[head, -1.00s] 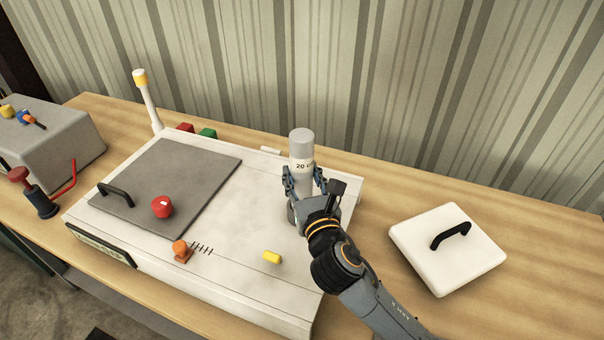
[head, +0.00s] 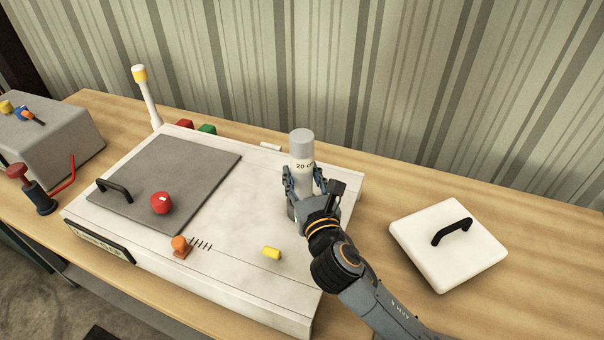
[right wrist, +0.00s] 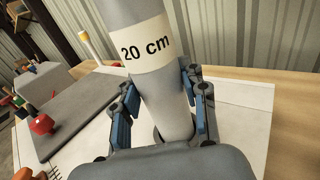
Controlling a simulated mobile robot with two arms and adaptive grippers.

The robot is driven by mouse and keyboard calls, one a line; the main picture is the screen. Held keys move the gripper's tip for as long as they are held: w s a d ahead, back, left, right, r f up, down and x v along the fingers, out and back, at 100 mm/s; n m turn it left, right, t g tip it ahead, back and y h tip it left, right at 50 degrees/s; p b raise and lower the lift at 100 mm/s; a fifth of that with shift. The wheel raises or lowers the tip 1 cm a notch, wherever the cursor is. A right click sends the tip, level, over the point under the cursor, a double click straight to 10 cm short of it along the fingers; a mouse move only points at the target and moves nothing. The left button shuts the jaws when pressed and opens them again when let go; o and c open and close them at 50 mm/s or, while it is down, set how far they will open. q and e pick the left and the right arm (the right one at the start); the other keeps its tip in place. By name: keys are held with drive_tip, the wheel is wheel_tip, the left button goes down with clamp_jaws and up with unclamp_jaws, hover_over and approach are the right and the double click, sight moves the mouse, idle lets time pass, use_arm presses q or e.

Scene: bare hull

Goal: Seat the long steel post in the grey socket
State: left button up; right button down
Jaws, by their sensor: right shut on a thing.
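The long steel post (head: 302,146) stands upright, with a grey top and a pale band marked 20 cm; the band also shows in the right wrist view (right wrist: 147,48). My right gripper (head: 304,181) is shut on the post below the band, with blue-padded fingers on both sides. The grey socket (head: 292,211) shows partly behind the gripper, on the right part of the white panel. The post's lower end is over or in it; the gripper hides how deep. My left gripper is not in view.
A white cover (head: 440,270) lies right on the wooden table. A yellow-tipped stick (head: 148,97) rises behind.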

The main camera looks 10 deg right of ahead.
drive_tip(key=shift+r, duration=0.1)
drive_tip(key=c, duration=0.6)
unclamp_jaws()
drive_tip(key=shift+c, duration=0.2)
drive_tip(key=shift+s+f, duration=0.1)
drive_tip(key=shift+f, duration=0.1)
drive_tip(key=shift+s, duration=0.25)
drive_tip(key=s, duration=1.1)
drive_tip(key=shift+s+d+r, duration=0.15)
drive_tip(key=shift+s+d, duration=0.05)
drive_tip(key=shift+s, duration=0.05)
